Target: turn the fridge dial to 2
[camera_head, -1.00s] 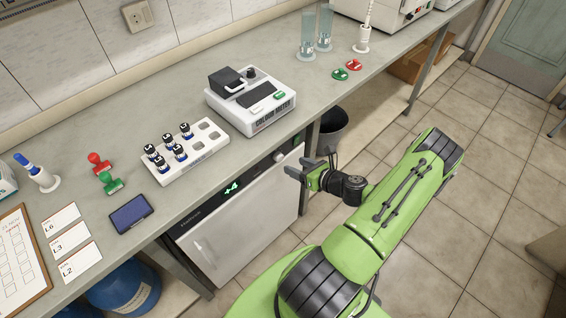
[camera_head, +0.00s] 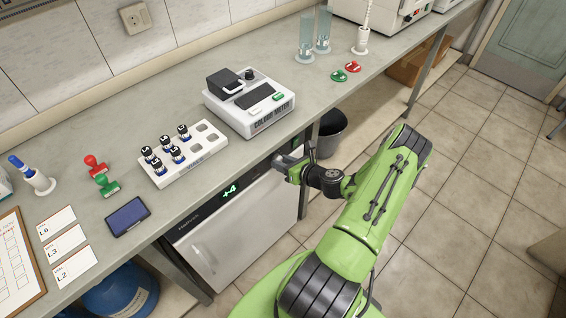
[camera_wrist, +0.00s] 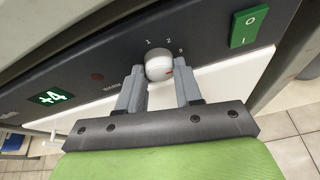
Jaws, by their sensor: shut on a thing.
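The fridge (camera_head: 240,235) is a white cabinet under the bench with a dark control strip. My gripper (camera_wrist: 159,72) is shut on the dial, one grey finger on each side. In the head view my gripper (camera_head: 284,163) is at the right end of the strip and hides the dial.
A green display (camera_wrist: 49,97) on the strip reads +4. A green rocker switch (camera_wrist: 248,27) is right of the dial. The bench edge overhangs the strip. A colour meter (camera_head: 250,105) and a vial rack (camera_head: 184,155) stand above, and a dark bin (camera_head: 331,130) is beside the fridge.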

